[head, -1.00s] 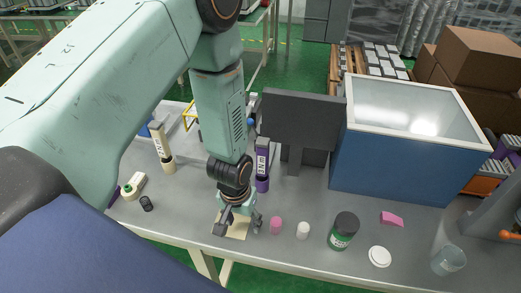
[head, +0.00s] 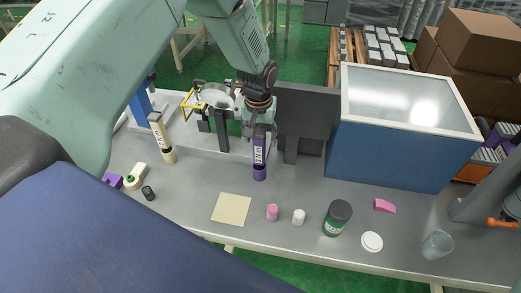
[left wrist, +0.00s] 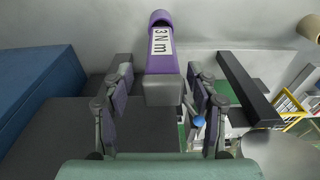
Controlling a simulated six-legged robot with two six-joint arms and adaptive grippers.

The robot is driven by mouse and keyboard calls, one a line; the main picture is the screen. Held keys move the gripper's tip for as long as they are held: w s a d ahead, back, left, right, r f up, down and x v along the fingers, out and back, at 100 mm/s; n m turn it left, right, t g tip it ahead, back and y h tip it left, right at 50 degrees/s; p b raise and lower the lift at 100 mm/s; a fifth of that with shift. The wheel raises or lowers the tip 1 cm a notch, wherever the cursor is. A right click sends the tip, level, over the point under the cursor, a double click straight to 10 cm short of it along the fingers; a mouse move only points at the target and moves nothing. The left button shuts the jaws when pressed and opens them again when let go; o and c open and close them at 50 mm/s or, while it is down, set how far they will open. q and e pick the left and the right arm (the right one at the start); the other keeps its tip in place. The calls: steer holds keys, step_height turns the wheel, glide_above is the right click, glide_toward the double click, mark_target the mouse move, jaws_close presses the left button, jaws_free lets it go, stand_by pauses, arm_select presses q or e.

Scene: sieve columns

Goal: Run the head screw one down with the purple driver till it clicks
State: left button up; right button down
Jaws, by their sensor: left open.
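The purple driver (head: 259,158) with a white label stands upright on the bench, beside a dark grey panel. In the left wrist view the driver (left wrist: 160,42) shows its label "3 Nm" and a grey block-like end. My left gripper (head: 260,128) is at its upper end. Its fingers are apart, one on each side of the driver; I cannot tell whether either touches it. Behind is an apparatus with a round metal part (head: 217,95) and a yellow frame. I cannot make out head screw one. My right gripper is not in view.
A cream driver (head: 162,140) stands to the left. A beige square (head: 231,209), pink (head: 272,212) and white (head: 299,217) small pieces, a green jar (head: 337,219) and a clear cup (head: 437,244) are in front. A large blue box (head: 390,155) stands right.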

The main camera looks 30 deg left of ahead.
mark_target(259, 155)
arm_select(q)
steer(key=shift+a+f, duration=0.15)
steer(key=shift+f, duration=0.5)
steer(key=shift+a+f, duration=0.15)
steer(key=shift+f, duration=0.45)
steer(key=shift+w+d+f, duration=0.1)
steer(key=shift+w+d, duration=0.05)
steer(key=shift+d, duration=0.05)
steer(key=shift+c, duration=1.3)
steer(key=shift+a, duration=0.15)
steer(key=c, duration=0.5)
jaws_close()
